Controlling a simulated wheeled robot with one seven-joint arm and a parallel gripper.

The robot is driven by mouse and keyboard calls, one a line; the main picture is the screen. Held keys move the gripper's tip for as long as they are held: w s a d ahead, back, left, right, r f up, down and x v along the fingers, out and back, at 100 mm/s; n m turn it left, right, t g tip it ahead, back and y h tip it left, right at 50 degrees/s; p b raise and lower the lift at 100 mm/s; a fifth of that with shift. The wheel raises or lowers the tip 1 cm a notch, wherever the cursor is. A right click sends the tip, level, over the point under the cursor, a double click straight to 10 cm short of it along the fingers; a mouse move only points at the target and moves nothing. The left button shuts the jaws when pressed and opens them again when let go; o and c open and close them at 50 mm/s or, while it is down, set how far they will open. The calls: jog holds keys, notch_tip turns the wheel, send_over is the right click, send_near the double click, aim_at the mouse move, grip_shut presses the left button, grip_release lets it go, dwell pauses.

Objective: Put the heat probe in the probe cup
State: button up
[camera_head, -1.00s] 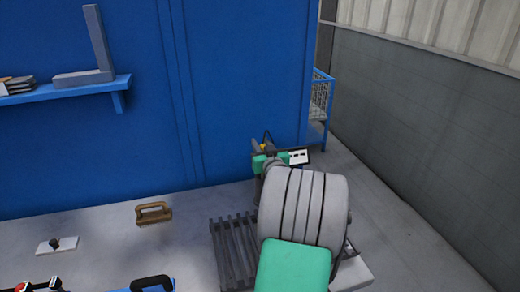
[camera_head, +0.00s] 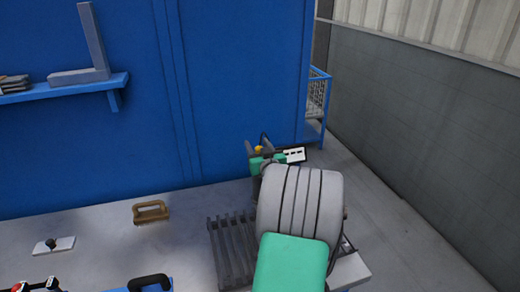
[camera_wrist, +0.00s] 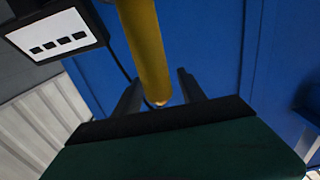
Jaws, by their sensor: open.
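The heat probe appears to be the yellow rod (camera_wrist: 145,45) in the wrist view, with a pale tip at its lower end and a thin dark cable beside it. A small yellow part of it (camera_head: 259,149) shows in the head view. My gripper (camera_wrist: 160,88) is open, with its dark fingers apart on either side of the rod's lower end. I cannot tell whether they touch it. My gripper (camera_head: 259,147) shows small in the head view, beyond my arm. I cannot make out the probe cup in either view.
A white-faced box with dark squares (camera_head: 294,155) is close to the right of my gripper; it also fills the upper left of the wrist view (camera_wrist: 58,35). A dark slatted rack (camera_head: 230,250) lies left of my arm. A brown handled block (camera_head: 151,211) sits farther left.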

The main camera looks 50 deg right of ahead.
jog(key=b+v, duration=0.3)
jog(key=v, duration=0.9)
